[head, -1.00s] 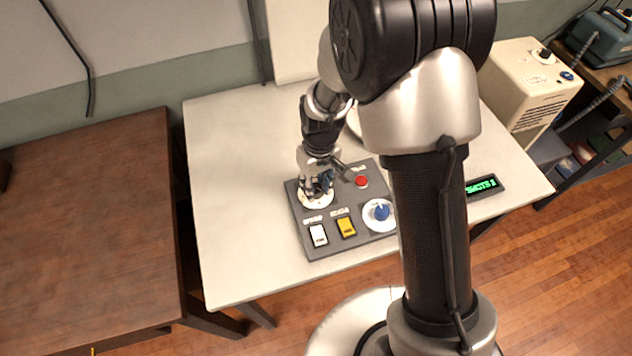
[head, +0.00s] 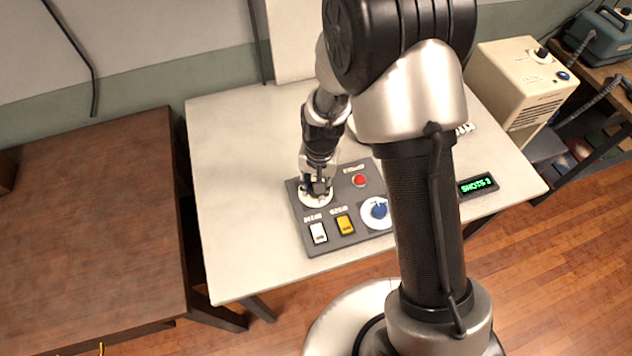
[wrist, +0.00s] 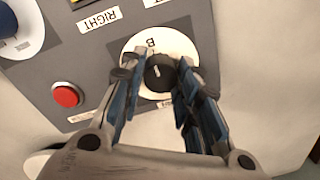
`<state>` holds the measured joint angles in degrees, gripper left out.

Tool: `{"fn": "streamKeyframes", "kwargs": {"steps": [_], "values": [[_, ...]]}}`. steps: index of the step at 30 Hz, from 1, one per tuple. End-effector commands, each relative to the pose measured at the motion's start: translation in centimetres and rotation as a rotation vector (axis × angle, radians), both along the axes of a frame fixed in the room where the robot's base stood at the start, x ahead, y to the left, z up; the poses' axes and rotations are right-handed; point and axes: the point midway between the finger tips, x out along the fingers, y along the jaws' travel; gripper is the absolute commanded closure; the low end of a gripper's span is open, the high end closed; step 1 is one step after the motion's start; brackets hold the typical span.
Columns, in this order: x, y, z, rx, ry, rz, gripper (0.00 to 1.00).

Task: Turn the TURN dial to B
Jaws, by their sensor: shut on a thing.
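The dial is a black knob (wrist: 158,76) on a round white plate (wrist: 180,42) with a letter B at its rim. A short pale mark shows on the knob's top, roughly on the B side; its exact aim is unclear. My gripper (wrist: 159,67) has one finger on each side of the knob and is shut on it. In the head view my gripper (head: 319,188) is over the white plate (head: 308,201) at the panel's left end and hides the knob. The word TURN is not readable.
The grey panel (head: 327,246) also carries a red button (head: 359,180), a white switch (head: 318,232), a yellow switch (head: 344,224) and a blue knob (head: 379,209). A display with green text (head: 478,185) stands right. The white table (head: 240,240) is clear at left.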

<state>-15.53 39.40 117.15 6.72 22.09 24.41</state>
Motion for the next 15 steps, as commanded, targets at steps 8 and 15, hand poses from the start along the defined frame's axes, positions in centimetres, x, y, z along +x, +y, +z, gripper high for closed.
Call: {"fn": "streamKeyframes", "kwargs": {"steps": [8,15], "values": [[0.0,0.01,0.01,0.0,-0.001,-0.045,0.94],[0.0,0.01,0.0,0.0,-0.001,-0.047,0.94]]}}
